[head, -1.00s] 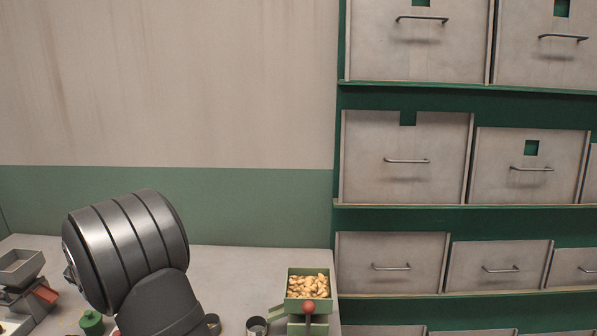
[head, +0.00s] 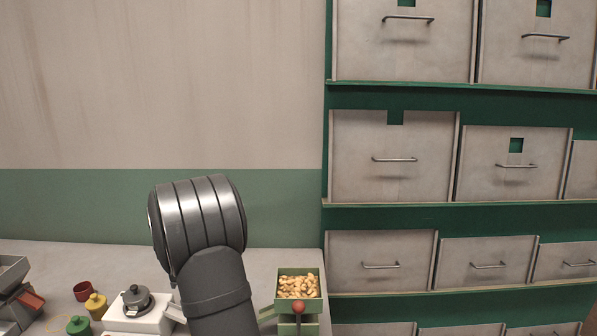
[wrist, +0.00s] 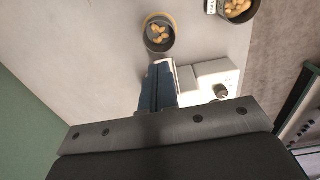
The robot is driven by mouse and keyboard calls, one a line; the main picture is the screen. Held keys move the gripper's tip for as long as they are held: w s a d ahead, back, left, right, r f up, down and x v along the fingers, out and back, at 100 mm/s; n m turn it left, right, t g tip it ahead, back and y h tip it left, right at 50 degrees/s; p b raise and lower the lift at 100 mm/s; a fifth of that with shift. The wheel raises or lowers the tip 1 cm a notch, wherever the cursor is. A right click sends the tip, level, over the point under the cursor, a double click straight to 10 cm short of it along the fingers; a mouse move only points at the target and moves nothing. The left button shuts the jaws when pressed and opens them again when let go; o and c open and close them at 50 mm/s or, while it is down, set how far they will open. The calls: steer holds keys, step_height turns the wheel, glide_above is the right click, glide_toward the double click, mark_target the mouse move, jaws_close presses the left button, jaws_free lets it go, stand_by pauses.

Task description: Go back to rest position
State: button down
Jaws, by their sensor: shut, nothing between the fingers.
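My gripper (wrist: 158,78) shows in the wrist view with its two blue-grey fingers together and nothing between them. It hangs over the grey worktop, beside a white box-shaped device (wrist: 215,72). A dark round cup with pale nuts (wrist: 158,32) stands just beyond the fingertips, apart from them. In the head view my arm rises at the lower centre-left, and the gripper itself does not show.
A green hopper full of nuts (head: 281,291) stands right of my arm. A grey hopper (head: 12,271), a red cup (head: 83,290), a yellow jar (head: 96,306), a green jar (head: 78,327) and a white scale-like unit (head: 140,320) are left. Drawers (head: 392,157) fill the right.

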step_height(320, 180, down, 5)
step_height(320, 180, up, 9)
steer(key=s+a+r+t, duration=0.1)
steer(key=s+a+r, duration=0.1)
steer(key=s+a, duration=0.3)
steer(key=a, duration=0.4)
steer(key=shift+s+r+t+y, duration=0.15)
steer(key=shift+s+t+y, duration=0.15)
steer(key=shift+s+t, duration=0.1)
steer(key=shift+d, duration=0.15)
steer(key=w+d+f+g, duration=0.2)
steer(key=w+d, duration=0.3)
steer(key=d, duration=0.3)
step_height(320, 180, down, 7)
steer(key=d, duration=0.1)
steer(key=shift+w+f, duration=0.2)
steer(key=shift+w, duration=0.25)
